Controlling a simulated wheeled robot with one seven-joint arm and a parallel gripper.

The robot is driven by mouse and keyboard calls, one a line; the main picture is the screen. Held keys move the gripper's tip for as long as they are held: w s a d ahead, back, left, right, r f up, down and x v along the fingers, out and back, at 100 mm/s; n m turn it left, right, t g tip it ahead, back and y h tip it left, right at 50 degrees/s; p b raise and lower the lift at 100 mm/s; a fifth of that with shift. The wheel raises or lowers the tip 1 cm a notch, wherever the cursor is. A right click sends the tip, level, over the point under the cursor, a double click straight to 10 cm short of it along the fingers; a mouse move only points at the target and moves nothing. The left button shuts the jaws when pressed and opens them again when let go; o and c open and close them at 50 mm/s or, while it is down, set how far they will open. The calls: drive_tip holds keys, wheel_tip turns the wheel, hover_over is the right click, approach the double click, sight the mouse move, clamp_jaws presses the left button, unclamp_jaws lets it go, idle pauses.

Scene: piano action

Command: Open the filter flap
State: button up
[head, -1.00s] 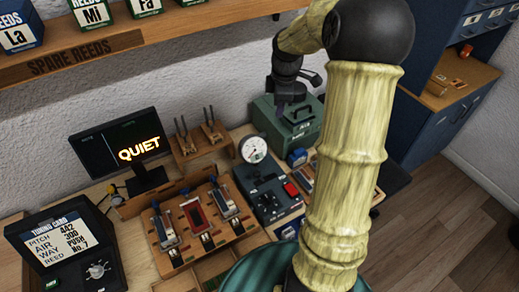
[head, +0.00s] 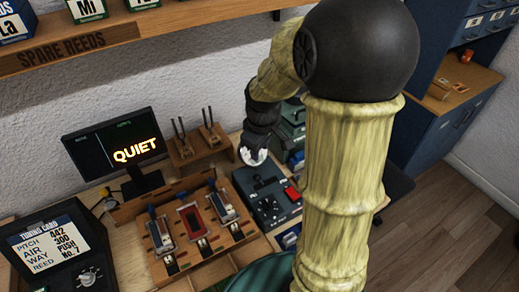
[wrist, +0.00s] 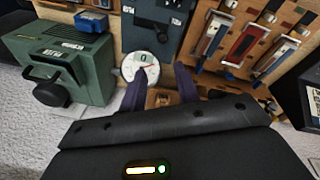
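A green box (wrist: 62,66) with a black handle and upside-down lettering too blurred to read stands at the left of the wrist view. In the head view the green box (head: 291,128) is largely hidden behind my arm. I cannot make out a separate filter flap. My gripper (wrist: 162,84) is open and empty, its two dark fingers apart. Its fingers point toward the round white gauge (wrist: 141,66), to the right of the box in the wrist view. In the head view my gripper's end is in front of the gauge (head: 252,158), and its fingertips are hard to make out.
A dark control box (head: 268,197) with a red switch stands in front of the gauge. A wooden rack (head: 188,226) of reeds, a fork stand (head: 199,148) and a monitor (head: 118,150) reading QUIET stand to the left. A shelf (head: 90,48) hangs above.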

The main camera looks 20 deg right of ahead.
drive_tip(key=c, duration=0.3)
drive_tip(key=shift+s+f+m, duration=0.15)
drive_tip(key=shift+f+m, duration=0.1)
drive_tip(key=shift+m, duration=0.05)
clamp_jaws()
wheel_tip(320, 180, down, 6)
drive_tip(key=s+d+m+g+y, duration=0.1)
drive_tip(key=s+m+y, duration=0.1)
drive_tip(key=m+y, duration=0.8)
drive_tip(key=w+d+m+t+h, duration=0.2)
drive_tip(key=d+m+t, duration=0.6)
drive_tip(key=d+m, duration=0.4)
drive_tip(key=w+d+m+t+h+b, duration=0.1)
drive_tip(key=w+d+m+t+h, duration=0.2)
drive_tip(key=d+m, duration=1)
drive_tip(key=f+m+t+h, duration=0.1)
drive_tip(key=m+t+h, duration=0.1)
drive_tip(key=m+t, duration=0.3)
drive_tip(key=shift+m, duration=0.5)
drive_tip(key=shift+d, duration=0.1)
